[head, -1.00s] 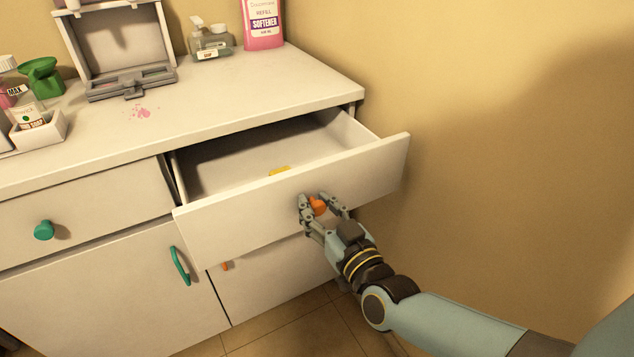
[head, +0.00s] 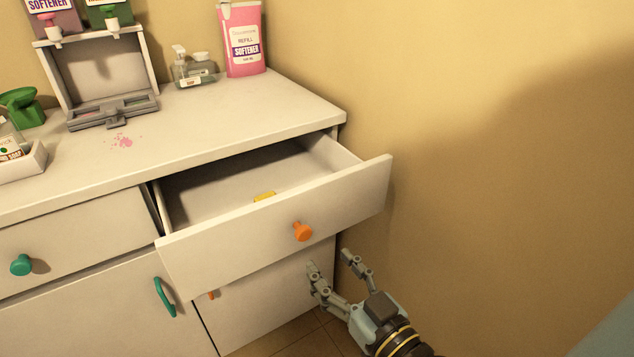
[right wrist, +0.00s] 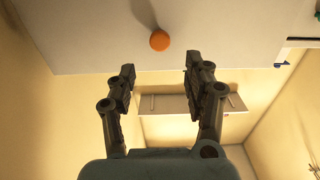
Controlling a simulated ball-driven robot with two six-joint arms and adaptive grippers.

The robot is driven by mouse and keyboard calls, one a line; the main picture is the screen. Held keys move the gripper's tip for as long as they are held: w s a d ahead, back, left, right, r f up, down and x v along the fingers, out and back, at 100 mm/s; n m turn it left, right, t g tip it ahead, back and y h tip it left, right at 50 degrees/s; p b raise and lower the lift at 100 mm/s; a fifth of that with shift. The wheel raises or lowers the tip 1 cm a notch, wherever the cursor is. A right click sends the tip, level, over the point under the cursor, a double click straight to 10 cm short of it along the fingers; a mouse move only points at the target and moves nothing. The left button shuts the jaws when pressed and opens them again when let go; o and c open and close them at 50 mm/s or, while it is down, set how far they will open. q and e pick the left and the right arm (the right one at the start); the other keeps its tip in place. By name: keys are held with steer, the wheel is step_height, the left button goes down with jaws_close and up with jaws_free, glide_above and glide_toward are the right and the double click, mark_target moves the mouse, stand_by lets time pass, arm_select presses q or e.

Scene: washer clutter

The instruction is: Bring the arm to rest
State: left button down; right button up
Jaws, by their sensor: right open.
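My right gripper (head: 329,267) is open and empty, in front of and below the orange knob (head: 302,231) of the pulled-out drawer (head: 270,226). It is apart from the knob. In the right wrist view the two fingers (right wrist: 159,78) stand wide with nothing between them, and the orange knob (right wrist: 159,40) lies beyond the fingertips. The drawer stands open, and a small yellow item (head: 264,197) lies inside it. My left gripper is not in view.
A tan wall (head: 480,130) bounds the right side. Open air lies between the drawer front and the wall.

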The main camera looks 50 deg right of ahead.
steer(key=shift+v, duration=0.95)
steer(key=s+f+n+g+y, duration=0.2)
steer(key=f+g, duration=0.2)
steer(key=f, duration=0.7)
steer(key=s+f+n+g+y, duration=0.1)
steer(key=s+f+g+y, duration=0.15)
steer(key=f, duration=0.95)
steer(key=s+f+g, duration=0.5)
steer(key=s+f, duration=0.1)
steer(key=s, duration=0.5)
steer(key=s+d+f+g, duration=0.1)
steer(key=s+f+g, duration=0.4)
steer(key=s, duration=0.7)
steer(key=shift+d+f+h, duration=0.35)
steer(key=shift+h, duration=0.1)
